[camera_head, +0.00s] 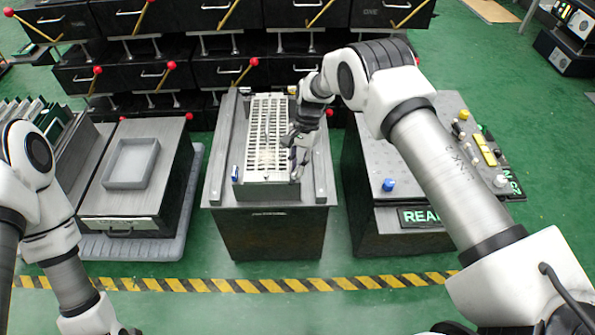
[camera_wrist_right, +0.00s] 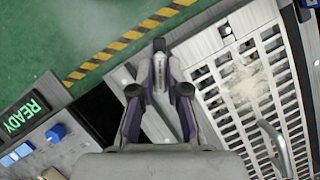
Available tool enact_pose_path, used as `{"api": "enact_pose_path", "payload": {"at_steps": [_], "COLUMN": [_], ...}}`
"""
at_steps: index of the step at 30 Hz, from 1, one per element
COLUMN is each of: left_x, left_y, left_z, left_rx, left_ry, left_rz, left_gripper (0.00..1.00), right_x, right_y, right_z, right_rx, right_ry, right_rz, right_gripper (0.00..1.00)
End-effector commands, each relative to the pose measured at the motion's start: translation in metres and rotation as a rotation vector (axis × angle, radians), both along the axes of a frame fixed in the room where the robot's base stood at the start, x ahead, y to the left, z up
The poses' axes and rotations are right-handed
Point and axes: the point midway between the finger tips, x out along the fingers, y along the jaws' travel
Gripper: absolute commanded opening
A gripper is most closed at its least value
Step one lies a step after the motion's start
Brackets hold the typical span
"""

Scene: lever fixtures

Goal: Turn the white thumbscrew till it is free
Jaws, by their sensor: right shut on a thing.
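My right gripper (camera_head: 296,168) is at the near right corner of the grated unit (camera_head: 325,185) in the head view. In the right wrist view its fingers (camera_wrist_right: 160,82) are closed together over the unit's rim. The white thumbscrew cannot be made out separately; the fingers cover the spot where they grip. A white slatted grate (camera_head: 266,125) lies in the unit, with a pale dusty patch on it, which also shows in the wrist view (camera_wrist_right: 245,85). My left arm is at the lower left of the head view, its gripper out of frame.
A blue knob (camera_head: 235,172) is at the grate's near left corner. To the right is a panel with a blue knob (camera_head: 388,185) and a READY sign (camera_head: 421,216). A grey tray (camera_head: 131,163) sits on the left bench. Drawers with red-tipped levers stand behind.

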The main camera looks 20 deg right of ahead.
Motion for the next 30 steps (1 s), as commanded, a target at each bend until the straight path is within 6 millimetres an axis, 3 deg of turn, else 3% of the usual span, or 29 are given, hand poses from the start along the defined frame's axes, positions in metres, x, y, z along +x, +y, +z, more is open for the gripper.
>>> {"api": "enact_pose_path", "payload": {"at_steps": [3,15,30], "left_x": [0.0,0.0,0.0], "left_y": [0.0,0.0,0.0], "left_z": [-0.011,-0.025,-0.029], "left_rx": [0.0,0.0,0.0], "left_ry": [0.0,0.0,0.0], "left_rz": [0.0,0.0,0.0], "left_gripper": [0.4,0.4,0.4], "right_x": [0.001,0.002,0.002], "right_y": [0.0,0.001,0.002], "right_z": [-0.004,-0.001,0.0], "right_rx": [0.0,-0.002,-0.001], "right_ry": [-0.001,-0.001,0.0], "right_rz": [0.108,0.407,0.515], "right_gripper": [0.0,0.0,0.0]}}
